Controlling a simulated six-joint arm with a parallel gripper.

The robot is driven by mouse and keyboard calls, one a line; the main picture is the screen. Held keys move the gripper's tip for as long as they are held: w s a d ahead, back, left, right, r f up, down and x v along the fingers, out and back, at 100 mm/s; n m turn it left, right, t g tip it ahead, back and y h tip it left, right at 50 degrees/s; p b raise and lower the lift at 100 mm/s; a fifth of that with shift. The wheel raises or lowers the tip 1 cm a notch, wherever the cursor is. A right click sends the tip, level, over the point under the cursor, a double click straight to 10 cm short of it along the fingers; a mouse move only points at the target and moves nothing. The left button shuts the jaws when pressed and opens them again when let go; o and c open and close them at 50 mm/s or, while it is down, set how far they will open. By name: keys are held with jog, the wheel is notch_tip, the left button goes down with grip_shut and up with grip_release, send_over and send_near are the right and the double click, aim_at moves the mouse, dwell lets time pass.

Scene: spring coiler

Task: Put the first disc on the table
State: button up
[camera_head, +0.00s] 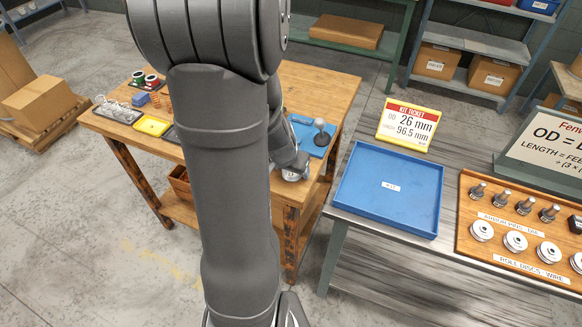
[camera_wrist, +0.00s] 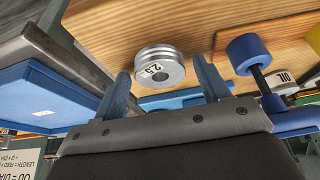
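A silver grooved disc marked 2.5 (camera_wrist: 160,68) is at the wooden table (camera_wrist: 130,25) in the wrist view. In the head view the disc (camera_head: 291,175) is at the right front corner of the wooden table (camera_head: 310,85), partly hidden by my gripper (camera_head: 297,166). In the wrist view my gripper (camera_wrist: 162,68) has its two fingers apart, one to each side of the disc, with a gap visible on both sides. Several more discs (camera_head: 515,241) sit on the labelled wooden rack (camera_head: 470,228) at the right.
A blue tray (camera_head: 388,188) stands empty on the metal bench. A yellow kit ticket (camera_head: 407,125) reads 26 mm and 96.5 mm. A blue-handled tool (camera_wrist: 245,55) is close to my right finger in the wrist view. Several small items lie at the table's left.

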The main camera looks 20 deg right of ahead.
jog(key=shift+r, duration=0.15)
jog(key=shift+r, duration=0.25)
jog(key=v, duration=1.1)
jog(key=shift+a+r, duration=0.15)
jog(key=shift+r, duration=0.05)
jog(key=shift+s, duration=0.1)
jog(key=shift+x, duration=6.15)
jog(key=shift+s, duration=0.1)
